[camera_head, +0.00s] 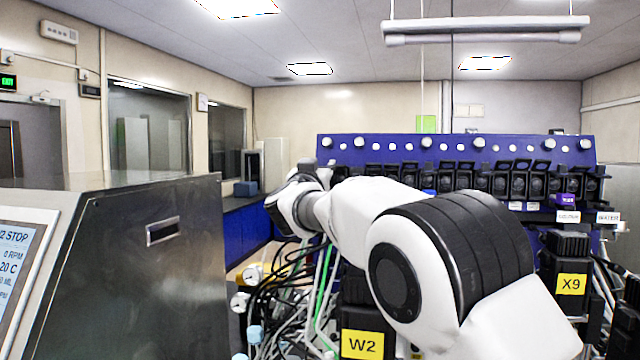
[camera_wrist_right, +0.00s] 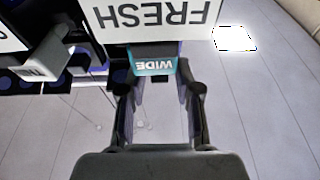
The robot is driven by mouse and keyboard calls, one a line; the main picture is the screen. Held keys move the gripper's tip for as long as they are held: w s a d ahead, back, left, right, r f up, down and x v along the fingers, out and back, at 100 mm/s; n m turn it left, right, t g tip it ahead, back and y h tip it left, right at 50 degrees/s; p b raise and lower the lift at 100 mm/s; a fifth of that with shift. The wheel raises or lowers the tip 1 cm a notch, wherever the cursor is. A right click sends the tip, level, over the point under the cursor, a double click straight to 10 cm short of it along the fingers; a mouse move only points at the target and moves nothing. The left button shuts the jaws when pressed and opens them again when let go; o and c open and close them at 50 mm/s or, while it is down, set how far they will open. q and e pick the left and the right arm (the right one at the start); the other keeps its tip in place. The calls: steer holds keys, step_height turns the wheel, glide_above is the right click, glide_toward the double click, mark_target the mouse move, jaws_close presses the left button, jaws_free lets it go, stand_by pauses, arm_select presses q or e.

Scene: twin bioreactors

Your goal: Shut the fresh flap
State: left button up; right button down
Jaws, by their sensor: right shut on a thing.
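The FRESH sign (camera_wrist_right: 158,16) is a white plate with upside-down black letters at the top of the right wrist view. Right by it is a dark block with a teal WIDE label (camera_wrist_right: 153,66). My right gripper (camera_wrist_right: 158,75) has its fingers on both sides of this block and is shut on it. I cannot tell whether this block is the fresh flap itself or how far the flap stands open. In the head view my right arm reaches forward and left, and its wrist end (camera_head: 292,205) is seen from behind, with the fingers hidden. My left gripper is not in view.
A blue panel (camera_head: 400,152) with a row of black units stands behind my arm. Tubes and cables (camera_head: 290,290) hang below my wrist. Black blocks labelled W2 (camera_head: 362,344) and X9 (camera_head: 571,285) stand close. A steel cabinet (camera_head: 130,270) fills the left.

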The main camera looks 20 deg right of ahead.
steer(key=shift+r, duration=0.1)
steer(key=c, duration=1.1)
jaws_free()
steer(key=shift+w+d+f, duration=0.15)
steer(key=shift+w+f, duration=0.05)
steer(key=shift+w, duration=0.05)
steer(key=v, duration=1.2)
steer(key=shift+f, duration=0.1)
steer(key=shift+w, duration=0.1)
